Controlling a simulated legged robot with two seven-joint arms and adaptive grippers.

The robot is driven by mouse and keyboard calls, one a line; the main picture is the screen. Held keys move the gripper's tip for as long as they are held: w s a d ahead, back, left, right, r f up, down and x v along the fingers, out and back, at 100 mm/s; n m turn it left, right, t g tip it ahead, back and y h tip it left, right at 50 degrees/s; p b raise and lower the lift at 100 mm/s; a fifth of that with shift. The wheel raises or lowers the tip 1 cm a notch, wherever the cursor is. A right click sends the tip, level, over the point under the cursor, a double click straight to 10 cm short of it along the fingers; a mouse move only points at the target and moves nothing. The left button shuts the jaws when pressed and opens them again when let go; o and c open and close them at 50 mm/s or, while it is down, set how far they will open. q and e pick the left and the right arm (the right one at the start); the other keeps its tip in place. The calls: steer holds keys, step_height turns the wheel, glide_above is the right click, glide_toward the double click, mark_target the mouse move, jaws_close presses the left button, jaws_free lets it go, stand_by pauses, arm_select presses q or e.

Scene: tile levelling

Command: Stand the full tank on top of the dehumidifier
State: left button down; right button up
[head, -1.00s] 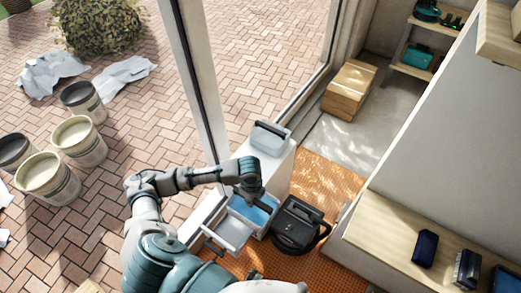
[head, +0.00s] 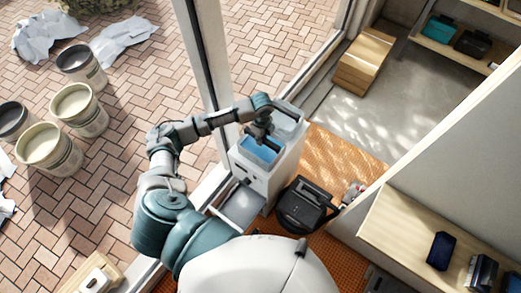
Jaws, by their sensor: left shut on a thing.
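The full tank (head: 262,150), a pale open-topped box with blue water in it, hangs under my left gripper (head: 262,136). The gripper is shut on it from above and hides part of it. In the picture the tank overlaps the front part of the white dehumidifier (head: 285,165); I cannot tell whether it touches the top. A second grey tank (head: 287,121) sits on the back of the dehumidifier's top, partly behind my arm. A pale open tray or bay (head: 240,207) shows low at the dehumidifier's front. My right gripper is not in view.
A black case (head: 305,205) stands on the orange mat (head: 345,150) right of the dehumidifier. A window post (head: 205,60) rises close behind my left arm. A wooden bench (head: 410,225) is at right, a wooden box (head: 365,60) at the back. Several buckets stand outside on the left.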

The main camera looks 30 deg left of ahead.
arm_select(q)
steer(key=w, duration=0.1)
steer(key=w+a+f, duration=0.1)
steer(key=w, duration=0.1)
steer(key=w+a, duration=0.1)
steer(key=w, duration=0.1)
steer(key=shift+w+f, duration=0.1)
steer(key=shift+f, duration=0.1)
steer(key=shift+d+f, duration=0.2)
steer(key=shift+f, duration=1.1)
steer(key=shift+a, duration=0.15)
steer(key=c, duration=1)
jaws_free()
steer(key=shift+a+f, duration=0.15)
steer(key=shift+a, duration=0.25)
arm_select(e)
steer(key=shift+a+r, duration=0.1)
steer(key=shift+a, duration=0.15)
